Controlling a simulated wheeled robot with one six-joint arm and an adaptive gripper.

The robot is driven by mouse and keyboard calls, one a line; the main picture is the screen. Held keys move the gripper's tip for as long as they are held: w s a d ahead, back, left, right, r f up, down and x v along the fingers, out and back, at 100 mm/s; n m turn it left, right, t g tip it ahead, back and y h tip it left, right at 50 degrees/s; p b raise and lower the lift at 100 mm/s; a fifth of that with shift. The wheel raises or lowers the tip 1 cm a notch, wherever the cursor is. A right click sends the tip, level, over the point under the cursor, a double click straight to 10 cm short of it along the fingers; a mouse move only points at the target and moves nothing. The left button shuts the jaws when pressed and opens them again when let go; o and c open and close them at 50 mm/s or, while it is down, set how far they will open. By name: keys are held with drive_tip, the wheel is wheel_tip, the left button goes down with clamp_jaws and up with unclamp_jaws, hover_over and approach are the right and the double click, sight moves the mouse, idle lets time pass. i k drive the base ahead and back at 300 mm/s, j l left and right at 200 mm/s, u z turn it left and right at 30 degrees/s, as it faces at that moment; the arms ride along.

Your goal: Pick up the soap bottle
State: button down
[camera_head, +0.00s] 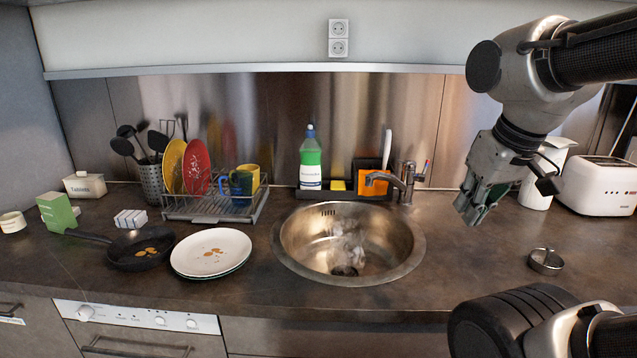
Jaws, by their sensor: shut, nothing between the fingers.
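The soap bottle (311,163) is green and clear with a blue cap and a white label. It stands upright on a dark tray (345,197) behind the sink, against the metal backsplash. My gripper (467,215) is at the right, above the counter to the right of the sink, pointing down and to the left. It is shut and empty, well apart from the bottle. The bottle is in plain view.
A round metal sink (290,262) lies in front of the bottle, with a faucet (398,182) to its right. A dish rack (215,206) with plates and mugs stands left. A yellow sponge (338,185) and orange holder (367,174) sit right of the bottle. A toaster (598,187) is far right.

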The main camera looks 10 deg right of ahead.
sight(309, 170)
drive_tip(key=i+j+z, duration=0.1)
drive_tip(key=j+z, duration=0.15)
drive_tip(key=j, duration=0.5)
drive_tip(key=j+z, duration=0.3)
drive_tip(key=j, duration=0.4)
